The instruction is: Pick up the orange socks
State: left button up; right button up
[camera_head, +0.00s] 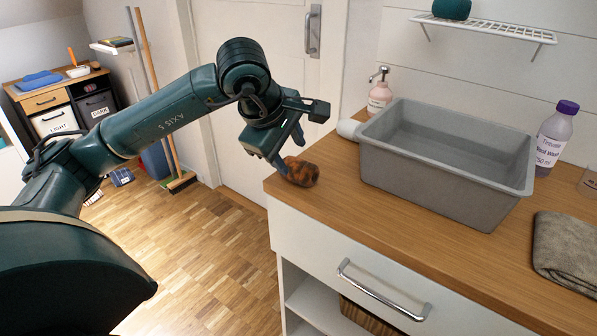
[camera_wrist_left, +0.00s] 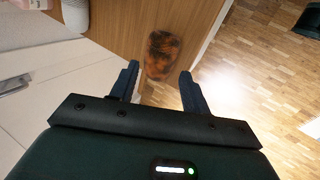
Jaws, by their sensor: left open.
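The orange socks (camera_head: 301,172) are a rolled bundle, orange with dark patches, on the left end of the wooden counter. They also show in the left wrist view (camera_wrist_left: 162,55), just ahead of and between the blue fingertips. My left gripper (camera_head: 287,150) reaches down to the socks from the upper left. In the left wrist view my left gripper (camera_wrist_left: 158,82) is open, with one finger on each side of the near end of the socks. I cannot tell whether the fingers touch them. My right gripper is not in view.
A grey basin (camera_head: 445,165) stands on the counter (camera_head: 350,205) right of the socks. A soap dispenser (camera_head: 379,93) and a purple-capped bottle (camera_head: 555,138) stand beside it. A folded grey towel (camera_head: 568,250) lies at the right. The counter's left edge is close to the socks.

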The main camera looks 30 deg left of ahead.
aim_at(297, 165)
pick_arm(q)
jog(key=x, duration=0.5)
jog(key=shift+d+f, duration=0.15)
jog(key=c, duration=0.6)
jog(key=shift+c, duration=0.2)
notch_tip(297, 165, up, 10)
jog(key=p, duration=0.1)
